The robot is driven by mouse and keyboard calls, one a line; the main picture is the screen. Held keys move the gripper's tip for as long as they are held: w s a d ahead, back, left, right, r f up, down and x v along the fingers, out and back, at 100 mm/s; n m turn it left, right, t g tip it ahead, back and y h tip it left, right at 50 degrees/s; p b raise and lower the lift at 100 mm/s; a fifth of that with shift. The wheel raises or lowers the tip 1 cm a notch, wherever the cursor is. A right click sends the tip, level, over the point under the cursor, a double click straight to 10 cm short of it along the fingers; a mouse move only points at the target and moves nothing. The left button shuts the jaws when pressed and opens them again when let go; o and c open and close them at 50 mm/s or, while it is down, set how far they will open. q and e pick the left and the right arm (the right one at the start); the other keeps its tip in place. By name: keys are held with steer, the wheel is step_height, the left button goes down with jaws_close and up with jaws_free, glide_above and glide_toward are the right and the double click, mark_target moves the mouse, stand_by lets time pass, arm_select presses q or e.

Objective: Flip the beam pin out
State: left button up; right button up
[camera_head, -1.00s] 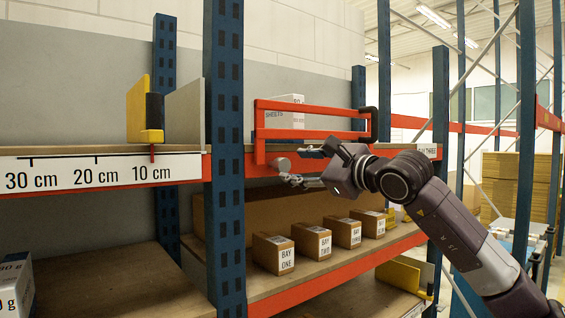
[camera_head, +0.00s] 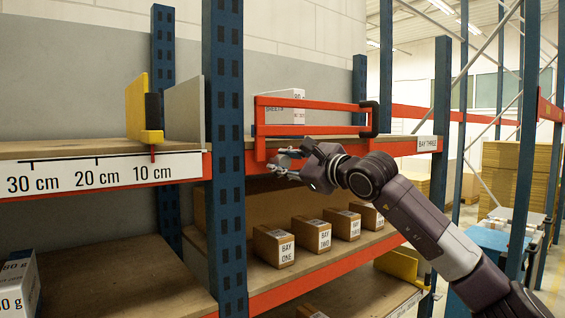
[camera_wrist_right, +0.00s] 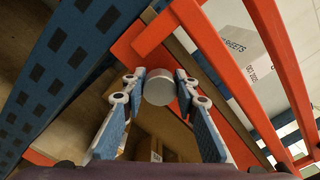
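The beam pin is a short grey cylinder (camera_wrist_right: 160,87) on the orange beam, at the left end of the orange gate (camera_head: 310,130). In the head view the fingers of my right gripper (camera_head: 283,163) cover it. In the right wrist view my right gripper (camera_wrist_right: 161,100) is open, with one finger on each side of the pin. A gap shows on the pin's left; the right finger is very close, and I cannot tell if it touches. My left gripper is not in view.
A blue upright (camera_head: 224,150) stands just left of the pin. A white box (camera_head: 285,104) sits behind the gate. Several small brown cartons (camera_head: 311,234) stand on the shelf below. A yellow stop (camera_head: 137,112) stands on the left shelf above a centimetre scale (camera_head: 100,172).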

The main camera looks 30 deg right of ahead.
mark_target(285, 162)
jaws_close()
steer(key=shift+s+f+b, duration=0.2)
steer(key=shift+s+b, duration=0.15)
steer(key=shift+b, duration=0.2)
steer(key=shift+s+d+b, duration=0.1)
steer(key=shift+s+b, duration=0.55)
steer(key=shift+s, duration=0.25)
steer(key=shift+s+r, duration=0.1)
steer(key=shift+o, duration=2)
jaws_free()
steer(key=o, duration=0.4)
steer(key=shift+s+r, duration=0.1)
steer(key=shift+s, duration=0.1)
